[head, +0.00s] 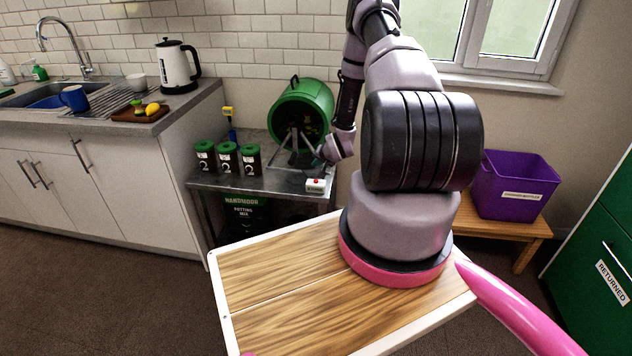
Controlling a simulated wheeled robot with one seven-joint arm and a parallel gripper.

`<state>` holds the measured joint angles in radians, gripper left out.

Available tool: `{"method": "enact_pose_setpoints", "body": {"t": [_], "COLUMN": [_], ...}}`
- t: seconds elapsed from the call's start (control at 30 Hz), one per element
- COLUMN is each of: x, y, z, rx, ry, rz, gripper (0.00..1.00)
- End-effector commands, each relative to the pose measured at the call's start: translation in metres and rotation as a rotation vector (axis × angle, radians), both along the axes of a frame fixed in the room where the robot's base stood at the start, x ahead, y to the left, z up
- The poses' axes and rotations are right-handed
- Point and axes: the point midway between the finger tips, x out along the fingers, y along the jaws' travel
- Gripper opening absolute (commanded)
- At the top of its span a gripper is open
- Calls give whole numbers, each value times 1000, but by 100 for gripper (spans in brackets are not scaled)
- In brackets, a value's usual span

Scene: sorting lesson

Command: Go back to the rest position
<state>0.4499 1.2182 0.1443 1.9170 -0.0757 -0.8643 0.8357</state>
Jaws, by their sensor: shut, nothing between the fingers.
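My arm rises from my wooden-topped base, bends over beyond the top edge of the head view and comes down again behind its own large dark joint. Its end, my gripper (319,155), is small and dark in the head view, beside the stand of the green drum and above the metal table. It is shut with nothing held. The fingers are partly lost against the dark stand, and whether they touch it cannot be told.
The green drum (301,105) and three green-lidded pots (228,159) stand on the metal table (270,184), with a red-button box (316,186) at its front edge. A purple crate (512,186) sits on a wooden bench at right. A sink counter (130,121) stands left.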

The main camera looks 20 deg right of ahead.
Motion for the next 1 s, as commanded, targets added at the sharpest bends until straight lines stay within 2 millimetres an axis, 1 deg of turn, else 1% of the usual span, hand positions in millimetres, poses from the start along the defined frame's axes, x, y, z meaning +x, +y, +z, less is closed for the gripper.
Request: {"method": "enact_pose_setpoints", "body": {"t": [0.4,0.47,0.53,0.57,0.67,0.7,0.77,0.8,0.83,0.87,0.9,0.97,1.0], "x": [0,2,6,9,19,22,26,26,26,25,23,18,14], "y": [0,0,-1,-2,-3,-2,0,1,3,5,7,13,16], "z": [0,4,16,25,67,88,122,145,161,178,200,232,253], "rx": [0,-4,-15,-22,-59,-77,-104,-122,-133,-144,-159,-179,-190], "ry": [0,0,2,3,15,22,34,42,49,55,63,74,82], "rz": [0,2,5,9,23,29,39,45,49,54,57,65,69], "gripper": [0,0,0,0,0,0,0,0,0,0,0,0,0]}}
